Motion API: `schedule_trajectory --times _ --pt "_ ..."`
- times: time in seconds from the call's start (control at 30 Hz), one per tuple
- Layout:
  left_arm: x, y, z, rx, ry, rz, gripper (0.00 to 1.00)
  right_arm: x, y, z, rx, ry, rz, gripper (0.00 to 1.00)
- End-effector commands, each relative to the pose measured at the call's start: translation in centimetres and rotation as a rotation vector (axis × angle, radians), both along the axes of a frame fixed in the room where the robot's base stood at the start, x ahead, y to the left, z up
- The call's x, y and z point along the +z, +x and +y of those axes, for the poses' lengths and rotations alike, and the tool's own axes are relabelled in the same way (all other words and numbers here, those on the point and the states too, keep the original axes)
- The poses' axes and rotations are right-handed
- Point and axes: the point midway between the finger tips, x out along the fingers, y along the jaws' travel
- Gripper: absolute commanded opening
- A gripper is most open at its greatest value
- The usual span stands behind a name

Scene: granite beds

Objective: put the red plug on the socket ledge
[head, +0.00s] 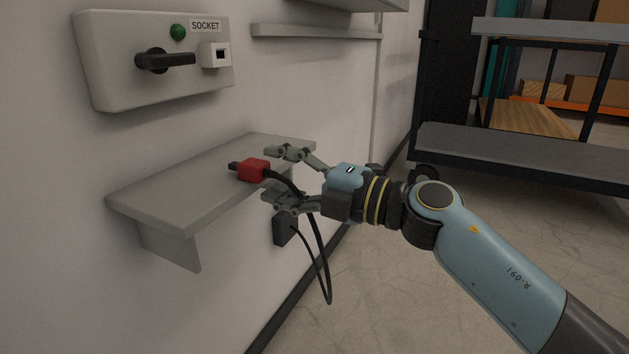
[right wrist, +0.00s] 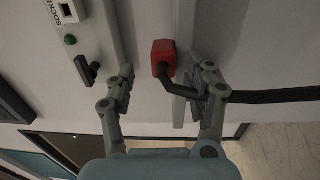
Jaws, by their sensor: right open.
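The red plug (head: 253,170) lies on the grey socket ledge (head: 175,190), near its front edge, with its dark prong end pointing left and its black cable running back toward my right gripper (head: 277,174). The right gripper is open, its fingers spread on either side of the plug's cable end. In the right wrist view the red plug (right wrist: 163,58) shows between and beyond the open fingers (right wrist: 164,84), apart from the left finger. The cable passes by the right finger; I cannot tell whether they touch. My left gripper is not in view.
A wall panel labelled SOCKET (head: 130,88) carries a black lever handle (head: 166,60), a green button (head: 178,32) and a white socket (head: 215,55). The cable (head: 322,255) hangs in a loop below the ledge near a dark wall box (head: 285,229). Shelving (head: 510,160) stands at the right.

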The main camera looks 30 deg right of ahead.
Motion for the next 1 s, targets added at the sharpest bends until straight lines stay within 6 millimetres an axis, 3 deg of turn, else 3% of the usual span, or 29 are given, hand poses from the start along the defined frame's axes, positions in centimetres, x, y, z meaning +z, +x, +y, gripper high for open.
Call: schedule_trajectory --times 0.1,0.4,0.87,1.0 --pt "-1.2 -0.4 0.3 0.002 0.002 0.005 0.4 -0.2 -2.1 -1.6 0.002 -0.007 0.004 0.53" --pt "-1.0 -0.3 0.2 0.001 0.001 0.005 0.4 -0.5 -7.0 -5.4 0.004 -0.005 0.001 0.53" --pt "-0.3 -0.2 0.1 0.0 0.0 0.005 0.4 -0.5 -8.5 -6.7 -0.003 0.002 0.001 0.53" --pt "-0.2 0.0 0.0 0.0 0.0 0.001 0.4 -2.2 -7.7 -8.8 -0.139 0.1 0.078 0.53"
